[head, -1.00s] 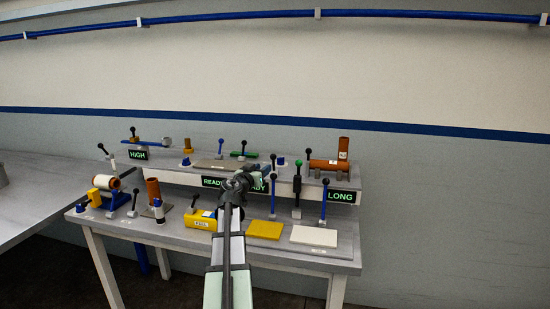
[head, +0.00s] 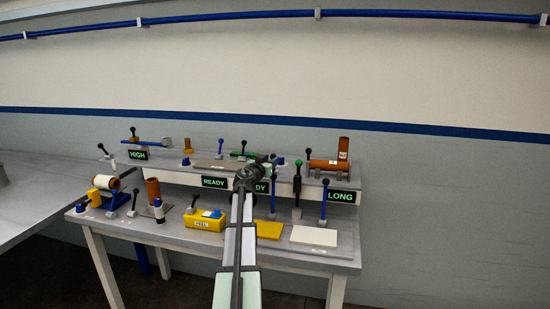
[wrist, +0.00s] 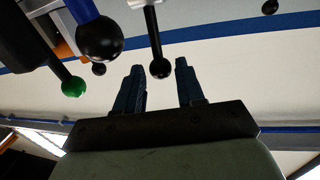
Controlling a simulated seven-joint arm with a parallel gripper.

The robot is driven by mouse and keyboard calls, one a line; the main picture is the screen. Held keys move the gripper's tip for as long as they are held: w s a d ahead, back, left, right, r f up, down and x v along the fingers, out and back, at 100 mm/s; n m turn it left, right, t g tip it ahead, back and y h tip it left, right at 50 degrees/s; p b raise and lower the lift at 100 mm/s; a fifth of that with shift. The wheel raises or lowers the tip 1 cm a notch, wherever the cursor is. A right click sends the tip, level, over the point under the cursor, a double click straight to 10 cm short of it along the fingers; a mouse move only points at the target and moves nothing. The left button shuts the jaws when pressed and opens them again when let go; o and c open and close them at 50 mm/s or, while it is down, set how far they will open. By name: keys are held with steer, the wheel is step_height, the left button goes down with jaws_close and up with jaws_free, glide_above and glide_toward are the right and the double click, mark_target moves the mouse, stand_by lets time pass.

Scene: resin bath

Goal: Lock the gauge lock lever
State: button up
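No readable label names the gauge lock lever, so I cannot tell which lever it is. In the head view my gripper (head: 252,175) is over the middle of the bench, small and partly hidden by my arm.
A green-knobbed lever (wrist: 73,87) and a blue-stemmed, black-knobbed lever (wrist: 100,38) crowd the wrist view's upper left. Displays read HIGH (head: 138,154), READY (head: 214,182) and LONG (head: 341,197). A yellow box (head: 203,222) and a white plate (head: 314,236) lie in front.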

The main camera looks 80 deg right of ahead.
mark_target(275, 156)
steer(key=d, duration=0.3)
steer(key=s+d, duration=0.1)
steer(key=d, duration=0.1)
jaws_close()
stand_by(0.3)
